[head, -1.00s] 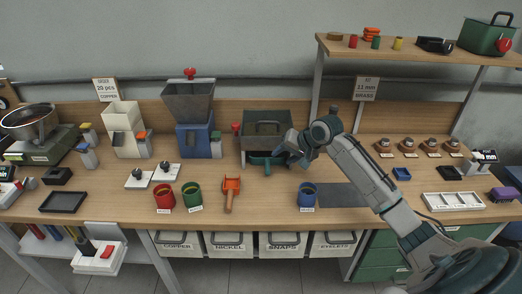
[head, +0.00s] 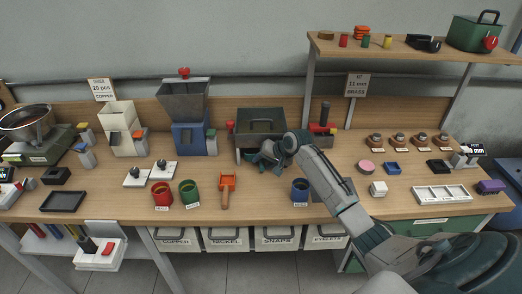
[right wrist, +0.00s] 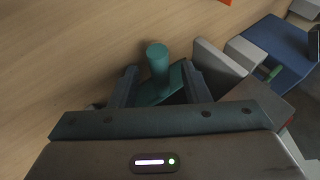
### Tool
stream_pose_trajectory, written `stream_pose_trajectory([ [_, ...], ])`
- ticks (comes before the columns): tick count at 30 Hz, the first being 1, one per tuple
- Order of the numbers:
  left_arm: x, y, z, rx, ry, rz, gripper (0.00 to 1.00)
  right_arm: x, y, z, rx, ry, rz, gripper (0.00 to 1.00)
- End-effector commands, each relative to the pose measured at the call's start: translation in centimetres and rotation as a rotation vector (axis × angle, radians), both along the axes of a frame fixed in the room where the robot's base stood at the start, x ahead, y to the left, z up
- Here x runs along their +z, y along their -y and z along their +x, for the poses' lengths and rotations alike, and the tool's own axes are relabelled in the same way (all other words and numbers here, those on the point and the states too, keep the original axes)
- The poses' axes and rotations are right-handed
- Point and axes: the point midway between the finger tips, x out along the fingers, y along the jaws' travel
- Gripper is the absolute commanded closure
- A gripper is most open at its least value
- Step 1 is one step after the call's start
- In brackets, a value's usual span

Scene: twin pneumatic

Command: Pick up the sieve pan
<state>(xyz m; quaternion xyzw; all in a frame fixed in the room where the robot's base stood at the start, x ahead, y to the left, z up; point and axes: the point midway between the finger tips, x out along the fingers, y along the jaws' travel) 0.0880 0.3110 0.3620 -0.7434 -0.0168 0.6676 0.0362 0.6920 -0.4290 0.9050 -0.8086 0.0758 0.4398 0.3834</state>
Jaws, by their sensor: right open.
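A teal part with an upright round knob (right wrist: 157,58), which I take to be the sieve pan, shows in the right wrist view. Its flat teal piece lies between my fingers. My right gripper (right wrist: 160,90) is open, with one finger on each side of this part; I cannot tell whether they touch it. In the head view my right gripper (head: 262,157) is at the front of a dark grey-green box machine (head: 259,121) and hides most of the pan. My left gripper is not in view.
A blue hopper machine (head: 187,108) stands left of the box machine. An orange scoop (head: 228,187) and red (head: 162,194), green (head: 189,191) and blue (head: 300,190) cups stand in front. A black-handled item with red and yellow parts (head: 324,120) stands at right.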

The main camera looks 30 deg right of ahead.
Motion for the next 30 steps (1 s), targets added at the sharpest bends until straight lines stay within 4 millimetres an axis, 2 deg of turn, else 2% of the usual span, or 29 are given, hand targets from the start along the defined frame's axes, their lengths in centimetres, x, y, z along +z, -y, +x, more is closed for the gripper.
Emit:
stream_pose_trajectory([
  [2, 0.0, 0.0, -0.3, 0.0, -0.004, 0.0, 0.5, 0.0, 0.0, 0.0, 0.0, 0.0, 0.0, 0.6],
  [8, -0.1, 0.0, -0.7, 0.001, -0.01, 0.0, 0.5, 0.0, 0.0, 0.0, 0.0, 0.0, 0.0, 0.99],
  [22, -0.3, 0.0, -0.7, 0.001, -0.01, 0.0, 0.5, 0.5, 0.0, 0.0, 0.0, 0.002, 0.001, 1.0],
  [26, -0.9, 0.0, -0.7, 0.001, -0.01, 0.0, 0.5, 1.6, 0.0, 0.1, 0.002, 0.005, -0.001, 1.0],
  [30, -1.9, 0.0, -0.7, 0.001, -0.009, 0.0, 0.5, 3.6, -0.1, -0.1, 0.002, 0.005, -0.001, 1.0],
])
